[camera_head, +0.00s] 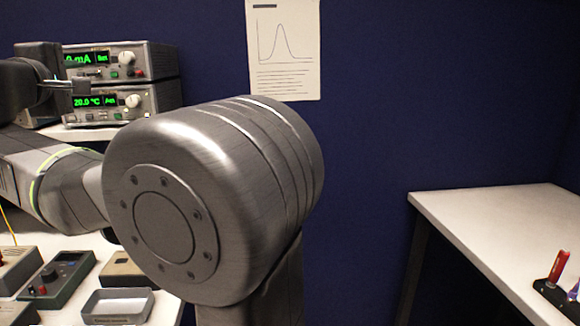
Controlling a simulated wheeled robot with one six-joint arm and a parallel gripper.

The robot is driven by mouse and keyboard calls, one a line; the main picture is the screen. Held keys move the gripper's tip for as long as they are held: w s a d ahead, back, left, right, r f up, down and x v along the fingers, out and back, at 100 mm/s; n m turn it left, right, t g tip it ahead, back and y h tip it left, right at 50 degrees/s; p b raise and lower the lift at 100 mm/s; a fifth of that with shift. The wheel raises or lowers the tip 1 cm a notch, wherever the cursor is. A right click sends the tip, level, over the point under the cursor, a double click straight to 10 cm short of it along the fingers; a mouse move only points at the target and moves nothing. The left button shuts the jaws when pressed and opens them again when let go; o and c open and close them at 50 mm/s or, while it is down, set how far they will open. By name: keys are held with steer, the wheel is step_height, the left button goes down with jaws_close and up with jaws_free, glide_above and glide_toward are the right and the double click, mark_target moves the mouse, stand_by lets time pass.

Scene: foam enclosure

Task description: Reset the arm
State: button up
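My arm fills the middle of the head view, with a large grey joint in front and a link running to the left edge. My gripper (80,87) shows at the upper left, pointing right, in front of the stacked instruments. Its fingertips are small and dark here, and I cannot tell whether they are open or shut. I see nothing clearly held in it.
Two stacked instruments with green displays, the upper (118,62) and the lower (112,103), stand on a shelf behind my gripper. Below are a green-grey box (62,275) and a metal tray (118,307). A white table (490,215) at right carries a red pen-like object (559,267) in a holder.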

steer(key=w, duration=0.3)
steer(key=w+p, duration=0.1)
steer(key=shift+w+a+r, duration=0.2)
steer(key=shift+w+r, duration=0.05)
steer(key=shift+w, duration=0.05)
steer(key=n+p, duration=0.2)
steer(key=shift+s+r+p, duration=0.1)
steer(key=shift+s+p, duration=0.05)
steer(key=shift+p, duration=0.2)
steer(key=n+p, duration=0.6)
steer(key=p, duration=0.2)
steer(key=shift+n, duration=0.4)
steer(key=n+p, duration=0.3)
steer(key=p, duration=0.3)
steer(key=shift+n, duration=0.3)
steer(key=n+p, duration=0.3)
steer(key=p, duration=0.3)
steer(key=shift+a+n+p, duration=0.1)
steer(key=shift+n+p, duration=0.2)
steer(key=shift+p, duration=0.1)
steer(key=shift+n+p, duration=0.6)
steer(key=shift+p, duration=0.25)
steer(key=shift+f, duration=0.2)
